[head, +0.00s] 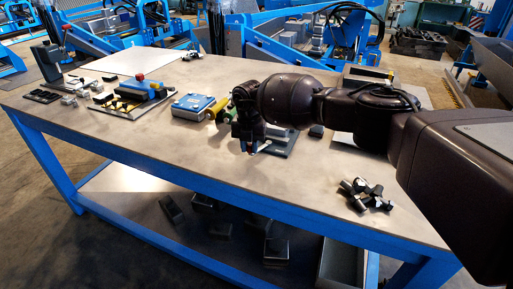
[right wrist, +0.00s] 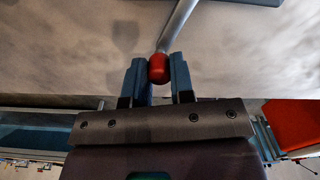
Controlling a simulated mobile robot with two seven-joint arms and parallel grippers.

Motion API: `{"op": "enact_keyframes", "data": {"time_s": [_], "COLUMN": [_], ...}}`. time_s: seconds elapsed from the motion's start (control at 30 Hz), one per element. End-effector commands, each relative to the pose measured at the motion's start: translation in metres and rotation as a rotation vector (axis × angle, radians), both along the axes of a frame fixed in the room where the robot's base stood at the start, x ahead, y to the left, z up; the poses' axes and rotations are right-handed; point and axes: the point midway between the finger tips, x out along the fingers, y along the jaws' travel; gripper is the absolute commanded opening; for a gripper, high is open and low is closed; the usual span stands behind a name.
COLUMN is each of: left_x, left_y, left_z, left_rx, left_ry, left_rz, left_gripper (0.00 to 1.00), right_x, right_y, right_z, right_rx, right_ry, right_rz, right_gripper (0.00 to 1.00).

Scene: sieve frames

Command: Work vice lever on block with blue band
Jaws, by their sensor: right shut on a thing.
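My right gripper (head: 249,149) is over the middle of the workbench, pointing down. In the right wrist view its two fingers (right wrist: 158,66) are closed on a red knob (right wrist: 158,70) at the end of a slanted grey lever (right wrist: 179,27). In the head view the knob and lever are hidden by the gripper. A dark plate-like fixture (head: 284,140) shows partly behind the gripper; I cannot tell whether it is the vice. A grey block with blue on top (head: 193,106) lies left of the gripper. I see no block in the jaws of a vice. My left gripper is not in view.
A tray (head: 119,108) holds yellow and black parts beside a blue tool with a red knob (head: 140,78). A grey stand (head: 50,63) is at the far left. Several black-and-white pieces (head: 366,194) lie at the right front. The front left bench top (head: 130,140) is clear.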

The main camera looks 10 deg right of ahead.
Motion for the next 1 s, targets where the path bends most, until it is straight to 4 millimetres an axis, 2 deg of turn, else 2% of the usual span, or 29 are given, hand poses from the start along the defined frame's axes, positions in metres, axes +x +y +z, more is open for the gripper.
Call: {"op": "enact_keyframes", "data": {"time_s": [0.2,0.5,1.0], "left_x": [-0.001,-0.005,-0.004], "left_y": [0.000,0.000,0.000], "left_z": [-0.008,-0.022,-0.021], "left_rx": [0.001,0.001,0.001], "left_ry": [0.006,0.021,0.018], "left_rz": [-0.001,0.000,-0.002], "left_gripper": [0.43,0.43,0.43], "right_x": [0.016,0.032,0.042], "right_y": [0.009,0.014,0.014], "right_z": [-0.001,-0.001,0.002], "right_rx": [0.001,0.001,0.001], "right_ry": [-0.003,-0.003,-0.005], "right_rz": [-0.195,-0.393,-0.503], "right_gripper": [0.00,0.00,0.00]}}
